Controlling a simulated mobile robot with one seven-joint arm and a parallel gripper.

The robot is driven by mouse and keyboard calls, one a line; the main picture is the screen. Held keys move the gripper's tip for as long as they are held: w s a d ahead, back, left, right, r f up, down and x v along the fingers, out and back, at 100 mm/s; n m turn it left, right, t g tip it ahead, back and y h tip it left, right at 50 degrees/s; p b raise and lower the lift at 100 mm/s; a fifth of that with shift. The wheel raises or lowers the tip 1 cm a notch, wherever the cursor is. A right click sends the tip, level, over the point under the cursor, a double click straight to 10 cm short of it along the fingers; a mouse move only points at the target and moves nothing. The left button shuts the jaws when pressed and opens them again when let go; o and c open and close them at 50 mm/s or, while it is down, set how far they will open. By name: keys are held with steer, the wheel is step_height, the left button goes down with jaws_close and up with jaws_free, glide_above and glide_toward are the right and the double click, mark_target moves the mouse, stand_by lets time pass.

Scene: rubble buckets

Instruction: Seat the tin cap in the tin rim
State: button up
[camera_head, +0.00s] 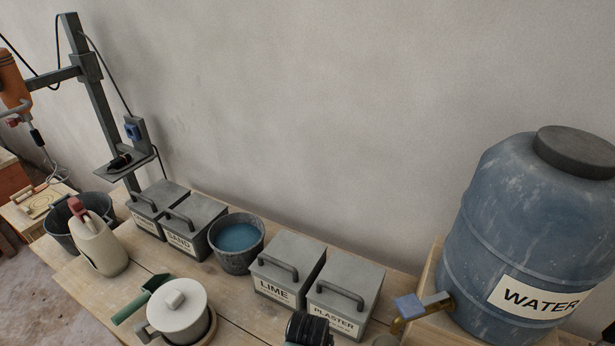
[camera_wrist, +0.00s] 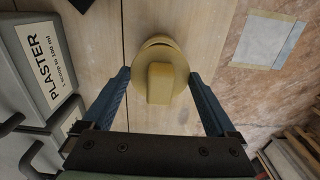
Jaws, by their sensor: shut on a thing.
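The tin cap (camera_wrist: 174,92) is a dull yellow disc with a block-shaped knob, seen from above in the wrist view. My gripper (camera_wrist: 158,74) has its two blue fingers on either side of the disc and is shut on it. Beyond the cap, a second yellow round part (camera_wrist: 157,22) shows, probably the tin with its rim. The cap hides most of it, and I cannot tell whether the two touch. In the head view I cannot make out the cap, the tin or my fingertips.
Lidded boxes marked LIME (camera_head: 287,265) and PLASTER (camera_head: 345,291) stand along the wall, left of a large blue water drum (camera_head: 520,230) with a tap. A bucket of blue liquid (camera_head: 236,243) and a white lidded pot (camera_head: 178,312) stand further left. Pale paper (camera_wrist: 268,41) lies right of the tin.

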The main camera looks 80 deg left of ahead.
steer(key=shift+f, duration=0.15)
steer(key=shift+f+b, duration=0.8)
steer(key=shift+f, duration=0.55)
steer(key=shift+f+p, duration=0.2)
steer(key=shift+p, duration=0.1)
stand_by(0.5)
steer(key=shift+f+b, duration=0.55)
steer(key=shift+f, duration=0.2)
steer(key=o, duration=1)
steer(key=shift+o, duration=0.2)
